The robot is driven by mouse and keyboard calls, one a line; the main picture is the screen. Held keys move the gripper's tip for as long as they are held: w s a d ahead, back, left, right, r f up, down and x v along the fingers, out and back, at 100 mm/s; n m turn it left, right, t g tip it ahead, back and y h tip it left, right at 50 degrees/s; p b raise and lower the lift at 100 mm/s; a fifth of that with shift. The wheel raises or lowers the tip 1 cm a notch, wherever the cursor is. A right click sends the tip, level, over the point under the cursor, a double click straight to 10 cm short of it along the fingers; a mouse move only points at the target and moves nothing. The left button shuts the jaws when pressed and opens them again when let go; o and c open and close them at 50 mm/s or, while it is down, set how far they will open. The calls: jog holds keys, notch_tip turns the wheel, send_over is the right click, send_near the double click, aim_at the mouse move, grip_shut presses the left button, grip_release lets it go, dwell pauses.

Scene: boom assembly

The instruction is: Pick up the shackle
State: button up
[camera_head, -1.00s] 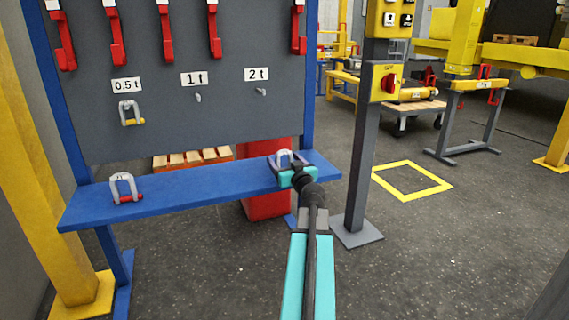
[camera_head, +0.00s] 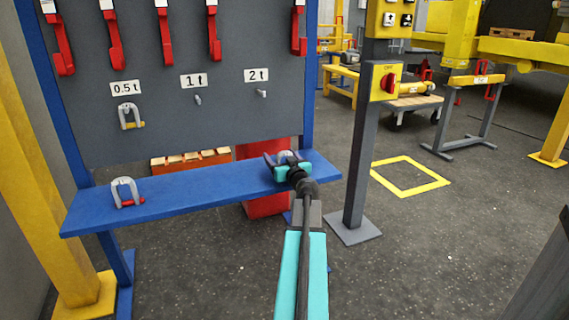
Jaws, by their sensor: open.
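A grey shackle with a red pin (camera_head: 126,192) stands upright on the left part of the blue shelf (camera_head: 190,186). A second shackle (camera_head: 289,155) is on the right end of the shelf, mostly hidden behind my gripper (camera_head: 283,160); only a bit of its grey bow shows. My gripper is open, with its dark fingers at that shackle; I cannot tell whether they touch it. A third shackle with a yellow pin (camera_head: 131,117) hangs on the grey board under the 0.5 t label.
The board (camera_head: 180,80) carries red hooks on top and empty pegs under the 1 t and 2 t labels. A grey post with a yellow control box (camera_head: 385,81) stands right of the shelf. A red bin (camera_head: 265,203) is beneath.

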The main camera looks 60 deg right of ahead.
jog(key=shift+s+d, duration=0.1)
dwell(0.3)
jog(key=c, duration=1.5)
jog(key=shift+o, duration=0.2)
